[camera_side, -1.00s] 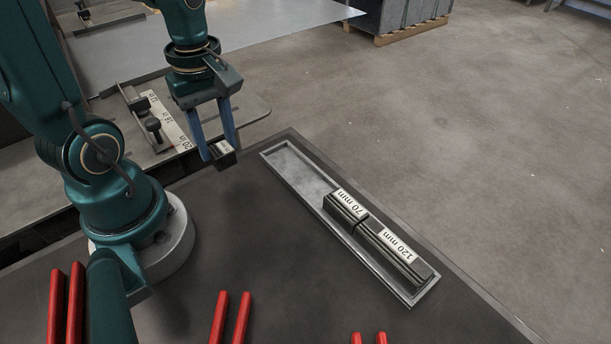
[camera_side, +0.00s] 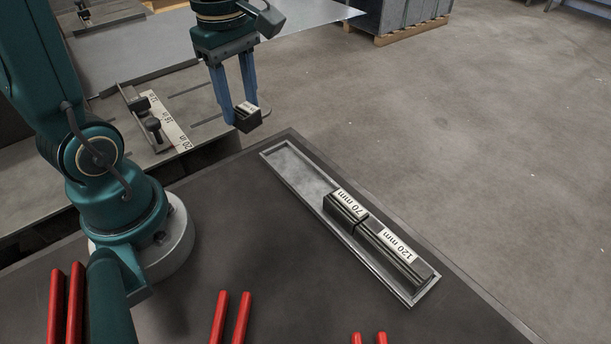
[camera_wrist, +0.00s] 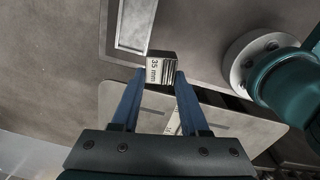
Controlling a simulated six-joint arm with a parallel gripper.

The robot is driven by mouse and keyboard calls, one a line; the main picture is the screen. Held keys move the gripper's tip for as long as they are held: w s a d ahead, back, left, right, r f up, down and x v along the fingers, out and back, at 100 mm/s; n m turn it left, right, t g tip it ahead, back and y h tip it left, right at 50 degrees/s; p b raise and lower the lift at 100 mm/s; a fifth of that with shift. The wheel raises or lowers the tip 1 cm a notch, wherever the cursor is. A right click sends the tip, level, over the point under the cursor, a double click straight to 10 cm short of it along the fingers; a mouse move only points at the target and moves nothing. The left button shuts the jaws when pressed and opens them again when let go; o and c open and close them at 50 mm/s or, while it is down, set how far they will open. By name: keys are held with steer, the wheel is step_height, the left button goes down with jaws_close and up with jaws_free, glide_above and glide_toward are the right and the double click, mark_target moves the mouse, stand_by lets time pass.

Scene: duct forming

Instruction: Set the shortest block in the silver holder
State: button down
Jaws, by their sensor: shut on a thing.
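My gripper (camera_side: 247,107) is shut on a short dark block (camera_side: 247,119) and holds it in the air near the table's back edge, left of and above the empty far end of the silver holder. In the wrist view the block (camera_wrist: 161,68) shows a 35 mm label between the blue fingers. The silver holder (camera_side: 287,152) is a long shallow tray on the dark table. A 70 mm block (camera_side: 345,209) and a 120 mm block (camera_side: 394,254) lie end to end in its near part. The holder's end also shows in the wrist view (camera_wrist: 133,47).
A grey machine bed with a ruler (camera_side: 172,122) lies behind the table at the left. The dark tabletop (camera_side: 250,230) is clear between my base and the holder.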

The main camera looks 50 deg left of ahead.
steer(key=w+d+f+m, duration=0.1)
steer(key=w+d+m, duration=0.1)
steer(key=w+d, duration=0.55)
steer(key=shift+s+d+f, duration=0.1)
steer(key=shift+s+f, duration=0.05)
steer(key=shift+f, duration=1.45)
steer(key=shift+s+d+f, duration=0.15)
steer(key=shift+s+f, duration=0.05)
steer(key=shift+f, duration=1.4)
steer(key=shift+s+d+f, duration=0.1)
steer(key=shift+s+f, duration=0.05)
steer(key=shift+f, duration=1.45)
steer(key=shift+c, duration=1.7)
jaws_free()
